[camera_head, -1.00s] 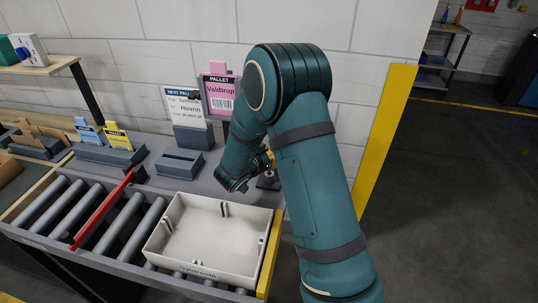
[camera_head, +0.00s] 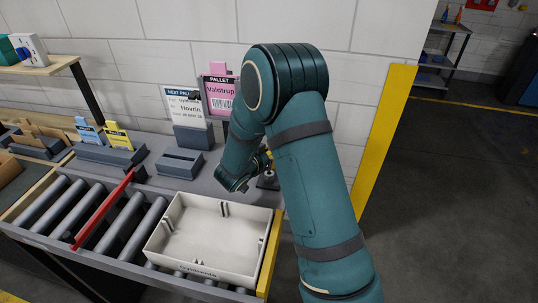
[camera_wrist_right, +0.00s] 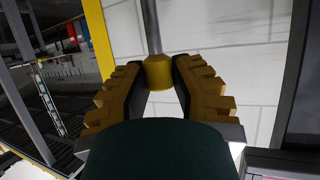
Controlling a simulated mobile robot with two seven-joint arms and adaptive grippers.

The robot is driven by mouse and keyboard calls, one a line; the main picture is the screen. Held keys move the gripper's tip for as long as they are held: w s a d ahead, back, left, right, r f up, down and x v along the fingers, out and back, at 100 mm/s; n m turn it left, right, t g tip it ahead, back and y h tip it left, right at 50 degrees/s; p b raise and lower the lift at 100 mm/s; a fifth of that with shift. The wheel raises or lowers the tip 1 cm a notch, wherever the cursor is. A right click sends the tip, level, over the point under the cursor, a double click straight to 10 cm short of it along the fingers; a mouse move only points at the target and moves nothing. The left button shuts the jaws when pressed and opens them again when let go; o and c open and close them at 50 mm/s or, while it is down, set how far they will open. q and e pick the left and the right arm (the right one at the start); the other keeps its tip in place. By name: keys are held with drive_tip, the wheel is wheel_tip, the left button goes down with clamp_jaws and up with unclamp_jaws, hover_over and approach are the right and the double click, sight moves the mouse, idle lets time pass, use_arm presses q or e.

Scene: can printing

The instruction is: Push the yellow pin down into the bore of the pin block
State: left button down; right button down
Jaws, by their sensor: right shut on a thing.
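The yellow pin (camera_wrist_right: 159,71) shows in the right wrist view as a yellow knob with a thin grey shaft running up the picture. My right gripper (camera_wrist_right: 162,75) is shut on the yellow knob, one black-padded finger on each side. In the head view my right gripper (camera_head: 267,158) is small and partly hidden behind my arm. Just below it stands a small dark piece with a pale round top (camera_head: 268,179), which looks like the pin block. I cannot see its bore or tell how far the pin sits in it. My left gripper is not in view.
A white tray (camera_head: 176,245) lies on the roller conveyor, left of the block. A red bar (camera_head: 103,208) crosses the rollers. A grey slotted holder (camera_head: 180,163) and card stands line the back. A white wall rises behind. A yellow post (camera_head: 383,130) stands to the right.

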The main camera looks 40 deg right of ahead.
drive_tip(key=shift+f+b, duration=1.4)
drive_tip(key=shift+f, duration=1.05)
drive_tip(key=c, duration=0.8)
unclamp_jaws()
wheel_tip(320, 180, up, 10)
drive_tip(key=shift+r, duration=0.1)
idle(0.4)
